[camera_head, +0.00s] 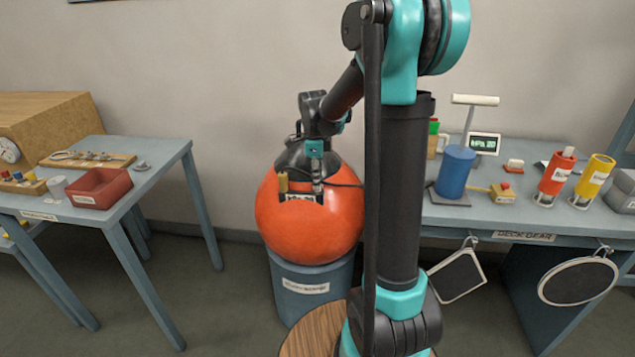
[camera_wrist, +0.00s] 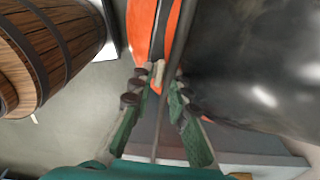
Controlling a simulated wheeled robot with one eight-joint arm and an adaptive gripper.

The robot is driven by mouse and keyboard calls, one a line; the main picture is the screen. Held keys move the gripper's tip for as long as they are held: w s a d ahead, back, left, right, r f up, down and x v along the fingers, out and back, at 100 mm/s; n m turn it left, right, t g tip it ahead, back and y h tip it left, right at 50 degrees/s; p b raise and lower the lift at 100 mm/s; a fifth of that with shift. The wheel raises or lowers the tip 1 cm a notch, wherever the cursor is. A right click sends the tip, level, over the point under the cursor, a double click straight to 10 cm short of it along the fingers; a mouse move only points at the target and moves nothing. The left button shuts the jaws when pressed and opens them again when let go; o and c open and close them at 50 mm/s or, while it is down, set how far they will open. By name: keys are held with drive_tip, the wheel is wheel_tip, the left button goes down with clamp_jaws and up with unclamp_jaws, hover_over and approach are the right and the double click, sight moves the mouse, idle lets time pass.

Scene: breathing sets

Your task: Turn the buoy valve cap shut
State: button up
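The buoy (camera_head: 335,225) is a big orange ball with a dark top, resting on a blue-grey drum-like stand (camera_head: 310,290). A small brass-coloured fitting (camera_head: 283,182) stands upright on its front, left of my gripper (camera_head: 316,183). I cannot tell whether this is the valve cap. My gripper points down at the buoy's upper front, over a dark plate with a pale label. In the wrist view my green fingers (camera_wrist: 161,78) converge near the orange surface (camera_wrist: 139,38). A small tan piece (camera_wrist: 158,72) shows between the tips; whether they grip it is unclear.
A dark cord (camera_wrist: 180,40) crosses the wrist view between the fingers. A wooden barrel (camera_wrist: 55,45) is at left there. A table (camera_head: 150,175) with a red tray (camera_head: 100,188) stands left; a right-hand bench holds a blue pump (camera_head: 454,172). Floor shows left of the stand.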

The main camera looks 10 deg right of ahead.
wheel_tip(320, 180, up, 11)
drive_tip(key=shift+a+r, duration=0.15)
drive_tip(key=shift+a, duration=0.1)
idle(0.3)
drive_tip(key=s+d+f+n+t, duration=0.2)
drive_tip(key=s+f+n, duration=0.7)
drive_tip(key=s+n, duration=0.2)
drive_tip(key=s+d+f+n+t, duration=0.2)
drive_tip(key=s+f+n, duration=0.7)
drive_tip(key=s, duration=0.3)
drive_tip(key=shift+d+n, duration=0.15)
drive_tip(key=shift+n, duration=0.75)
